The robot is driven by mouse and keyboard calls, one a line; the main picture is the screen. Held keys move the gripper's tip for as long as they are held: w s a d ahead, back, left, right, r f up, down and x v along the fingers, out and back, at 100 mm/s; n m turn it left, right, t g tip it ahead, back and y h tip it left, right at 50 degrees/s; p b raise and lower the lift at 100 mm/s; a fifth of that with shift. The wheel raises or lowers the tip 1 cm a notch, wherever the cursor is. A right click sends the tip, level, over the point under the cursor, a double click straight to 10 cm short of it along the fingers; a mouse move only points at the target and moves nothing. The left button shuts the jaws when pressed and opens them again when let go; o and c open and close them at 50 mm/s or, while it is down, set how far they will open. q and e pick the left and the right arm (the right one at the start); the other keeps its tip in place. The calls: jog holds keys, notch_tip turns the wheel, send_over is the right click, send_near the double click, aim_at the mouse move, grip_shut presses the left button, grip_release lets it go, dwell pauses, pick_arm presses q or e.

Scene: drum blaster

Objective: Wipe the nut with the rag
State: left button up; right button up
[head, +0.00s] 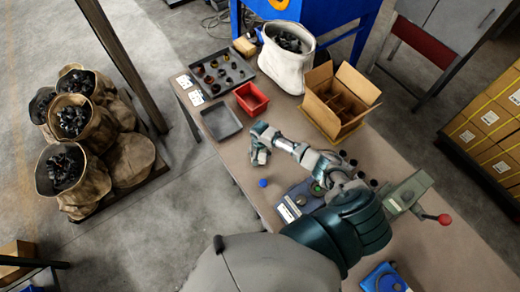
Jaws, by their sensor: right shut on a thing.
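My right arm comes in from the bottom middle and reaches over the table. Its gripper (258,158) is at the far end of the arm, over the table's left part, near the empty dark tray. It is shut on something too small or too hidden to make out. I cannot pick out the nut for certain. Several small round parts lie in a dark sorting tray (241,74) at the back left. I see no cloth that I can call the rag. My left gripper is not in view.
The brown table (440,255) holds an empty dark tray (221,121), a red bin (252,99), an open cardboard box (338,104), a white sack (285,62), a small blue thing (263,183) and a grey device with a red-knobbed lever (408,193). Filled sacks (72,180) stand left on the floor.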

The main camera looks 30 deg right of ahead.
jog(key=shift+s+a+p, duration=0.3)
jog(key=shift+s+a, duration=0.2)
jog(key=shift+s, duration=0.05)
jog(key=shift+w+d+b, duration=1.1)
jog(key=shift+w+d, duration=0.3)
jog(key=shift+w, duration=0.25)
notch_tip(320, 180, up, 3)
jog(key=shift+w+r+p, duration=0.1)
jog(key=shift+p, duration=1.1)
jog(key=shift+r, duration=1.4)
